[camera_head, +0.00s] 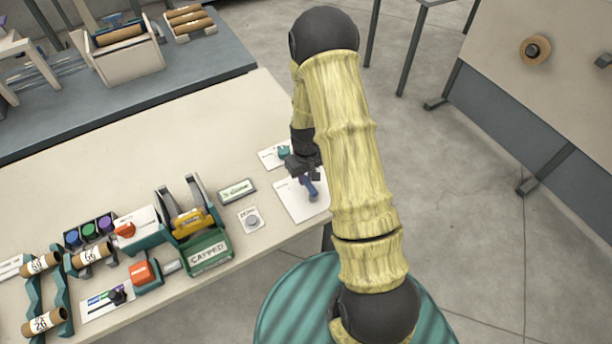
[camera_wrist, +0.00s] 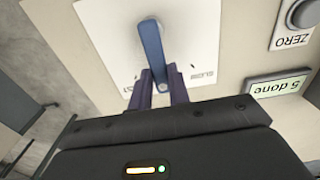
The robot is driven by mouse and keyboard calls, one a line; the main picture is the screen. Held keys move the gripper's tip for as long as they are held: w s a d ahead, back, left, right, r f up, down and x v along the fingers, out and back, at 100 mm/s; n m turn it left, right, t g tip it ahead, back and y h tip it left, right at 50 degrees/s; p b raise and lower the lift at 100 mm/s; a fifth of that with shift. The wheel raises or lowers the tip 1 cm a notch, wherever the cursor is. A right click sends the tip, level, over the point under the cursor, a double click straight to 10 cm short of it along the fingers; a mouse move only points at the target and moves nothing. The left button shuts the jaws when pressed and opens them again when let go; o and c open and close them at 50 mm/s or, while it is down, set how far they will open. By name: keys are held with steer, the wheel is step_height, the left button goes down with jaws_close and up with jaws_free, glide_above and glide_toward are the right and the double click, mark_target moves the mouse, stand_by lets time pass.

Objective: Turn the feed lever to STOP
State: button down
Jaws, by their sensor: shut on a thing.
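The feed lever is a blue bar, seen in the head view (camera_head: 312,192) and the wrist view (camera_wrist: 151,42), on a white plate (camera_head: 292,207). In the wrist view the lever runs from its rounded end near the top of the plate (camera_wrist: 105,50) down between my fingers. My gripper, in the head view (camera_head: 308,172) and the wrist view (camera_wrist: 163,92), is shut on the lever's near end. Small marks and lettering on the plate are upside down and too small to read surely; the fingers may hide part of them.
A ZERO button (camera_head: 251,221) and a display (camera_head: 236,190) reading "5 done" (camera_wrist: 281,86) stand left of the plate. A green CAPPED box (camera_head: 207,254) and cardboard tubes (camera_head: 44,263) are further left. The table edge is close in front.

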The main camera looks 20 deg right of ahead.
mark_target(306, 182)
steer(key=c, duration=1.3)
jaws_free()
steer(key=shift+r, duration=0.1)
step_height(306, 182, up, 17)
steer(key=shift+r+b, duration=0.1)
steer(key=shift+b, duration=0.95)
steer(key=s+a+r+t, duration=0.1)
steer(key=s, duration=0.3)
steer(key=s+a+r+m, duration=0.1)
steer(key=s, duration=0.4)
steer(key=s+a+r+m+t, duration=0.1)
steer(key=s, duration=0.4)
steer(key=shift+s+a+t, duration=0.15)
steer(key=shift+s+t, duration=0.05)
steer(key=shift+t, duration=0.1)
